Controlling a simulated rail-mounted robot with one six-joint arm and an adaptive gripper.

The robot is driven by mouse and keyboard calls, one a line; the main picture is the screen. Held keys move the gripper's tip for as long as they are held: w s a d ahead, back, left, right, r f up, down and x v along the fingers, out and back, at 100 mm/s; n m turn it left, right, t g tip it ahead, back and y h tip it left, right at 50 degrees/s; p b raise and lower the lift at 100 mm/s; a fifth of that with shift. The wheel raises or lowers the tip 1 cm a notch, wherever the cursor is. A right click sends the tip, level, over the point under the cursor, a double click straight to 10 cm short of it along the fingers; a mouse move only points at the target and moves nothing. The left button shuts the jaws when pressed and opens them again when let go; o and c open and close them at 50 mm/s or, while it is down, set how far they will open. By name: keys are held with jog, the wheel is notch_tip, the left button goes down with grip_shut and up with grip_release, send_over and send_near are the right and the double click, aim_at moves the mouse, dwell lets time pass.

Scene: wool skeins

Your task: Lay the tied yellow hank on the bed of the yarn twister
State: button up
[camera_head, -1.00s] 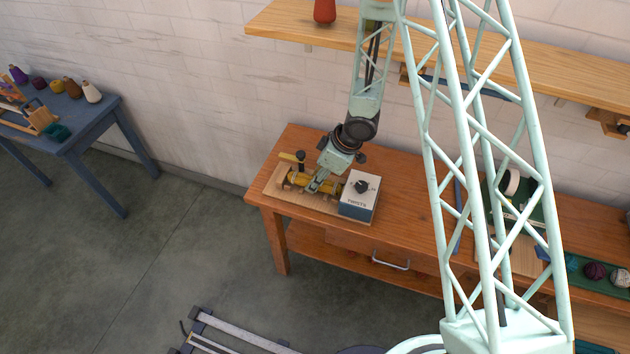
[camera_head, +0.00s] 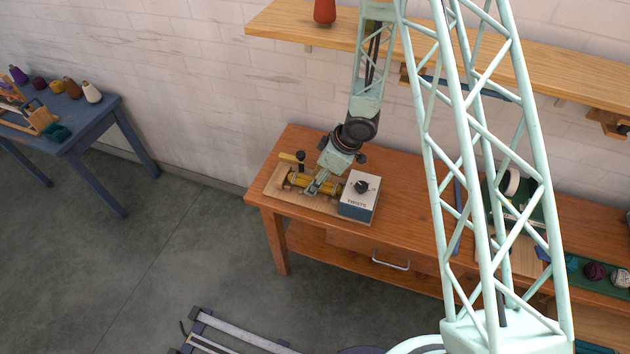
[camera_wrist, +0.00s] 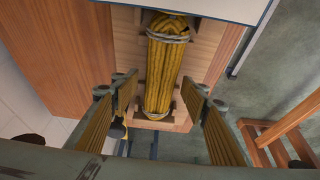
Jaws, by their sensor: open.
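The tied yellow hank (camera_wrist: 162,75) lies lengthwise on the bed of the yarn twister, bound with grey ties near both ends. In the head view the hank (camera_head: 296,181) shows partly beside my gripper. The yarn twister (camera_head: 357,207) is a wooden board with a blue and white box marked TWISTO at its right end and a black knob on top. My gripper (camera_wrist: 165,108) is open, with one finger on each side of the hank and a visible gap to it. In the head view my gripper (camera_head: 314,190) is just over the bed.
The twister stands at the left end of a wooden workbench (camera_head: 275,150). A handle with a black knob (camera_head: 300,156) rises behind the hank. A wooden shelf (camera_head: 285,24) runs along the wall above. A blue table (camera_head: 90,120) with yarn cones stands at the far left.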

jog(key=p+v, duration=0.3)
jog(key=v, duration=0.9)
dwell(1.0)
jog(key=w+d+r+m+t+h+b, duration=0.35)
jog(key=d+r, duration=0.65)
jog(key=r, duration=0.5)
jog(key=s+d+r+m+h+b, duration=0.35)
jog(key=s+d+r, duration=0.5)
jog(key=r, duration=0.45)
jog(key=s+d+r+m+b, duration=0.1)
jog(key=s+r+m+b, duration=0.15)
jog(key=s, duration=0.55)
jog(key=s+d+r+m+b, duration=0.2)
jog(key=s+r, duration=0.1)
jog(key=s, duration=0.4)
jog(key=s+a+m+y+b, duration=0.1)
jog(key=s+a, duration=0.2)
jog(key=s, duration=0.6)
jog(key=s+a+m+g+y+b, duration=0.1)
jog(key=s+a+b, duration=0.1)
jog(key=s, duration=0.8)
jog(key=shift+a+f+y, duration=0.35)
jog(key=shift+a+y, duration=0.05)
jog(key=shift+a, duration=0.25)
